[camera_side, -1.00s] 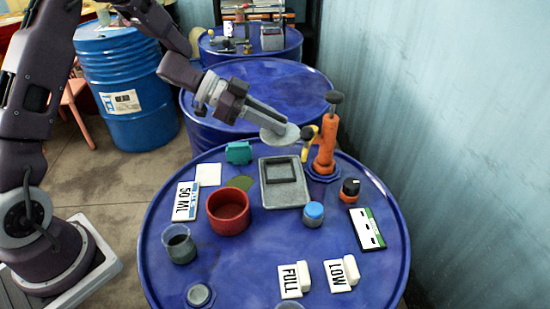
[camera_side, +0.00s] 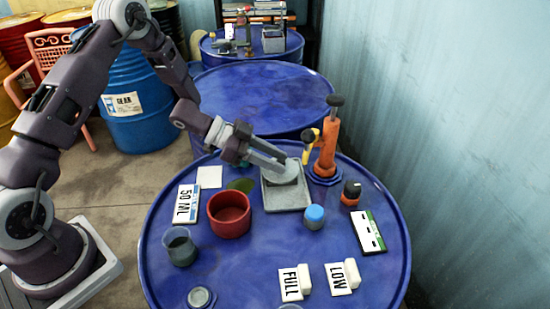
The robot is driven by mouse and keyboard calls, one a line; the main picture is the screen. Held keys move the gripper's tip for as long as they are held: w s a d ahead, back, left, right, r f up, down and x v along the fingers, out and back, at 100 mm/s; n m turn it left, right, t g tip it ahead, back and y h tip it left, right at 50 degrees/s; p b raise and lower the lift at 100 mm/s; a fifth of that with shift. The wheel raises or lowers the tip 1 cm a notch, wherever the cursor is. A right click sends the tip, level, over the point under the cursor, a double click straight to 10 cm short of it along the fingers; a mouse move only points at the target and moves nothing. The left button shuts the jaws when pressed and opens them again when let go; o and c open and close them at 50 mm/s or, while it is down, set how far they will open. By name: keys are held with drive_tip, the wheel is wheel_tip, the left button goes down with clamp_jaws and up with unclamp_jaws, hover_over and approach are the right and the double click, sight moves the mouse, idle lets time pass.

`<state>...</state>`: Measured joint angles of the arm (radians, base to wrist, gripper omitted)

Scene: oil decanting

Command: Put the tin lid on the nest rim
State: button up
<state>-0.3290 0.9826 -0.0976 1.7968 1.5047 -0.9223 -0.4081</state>
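The tin lid (camera_side: 274,174) is a thin grey disc at the ends of my gripper's fingers. My gripper (camera_side: 279,165) is shut on the lid and reaches in from the upper left. The lid is over the grey tray (camera_side: 291,202), above its dark square nest (camera_side: 286,183). The lid covers much of the nest, and only part of the dark edge shows. I cannot tell whether the lid touches the rim or hangs just above it.
An orange pump (camera_side: 326,150) stands close behind right of the tray. A red bowl (camera_side: 229,228) is to the left, a blue-capped jar (camera_side: 314,216) in front right. A cup (camera_side: 179,247) and FULL (camera_side: 290,284) and LOW (camera_side: 339,279) signs are nearer; bare drum top lies between.

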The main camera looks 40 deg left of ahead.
drive_tip(key=shift+o, duration=0.2)
drive_tip(key=shift+r, duration=0.1)
drive_tip(key=v, duration=1.2)
drive_tip(key=w+a+r+n+t+y, duration=0.2)
drive_tip(key=w+a+r+t+y, duration=0.15)
drive_tip(key=w+r+y, duration=0.35)
drive_tip(key=s+a+r+n+t+y, duration=0.1)
drive_tip(key=s+a+r+n+y, duration=0.1)
drive_tip(key=s+r+n+y, duration=0.55)
drive_tip(key=s+d+n+g+h, duration=0.1)
drive_tip(key=s+d, duration=0.4)
drive_tip(key=s, duration=0.8)
drive_tip(key=s+d+r+n+g+h, duration=0.1)
drive_tip(key=s+d+g+h, duration=0.2)
drive_tip(key=s, duration=0.9)
drive_tip(key=d+g, duration=0.1)
drive_tip(key=d, duration=0.1)
drive_tip(key=shift+s+d+r, duration=0.25)
drive_tip(key=shift+s+d, duration=0.05)
drive_tip(key=shift+s, duration=0.1)
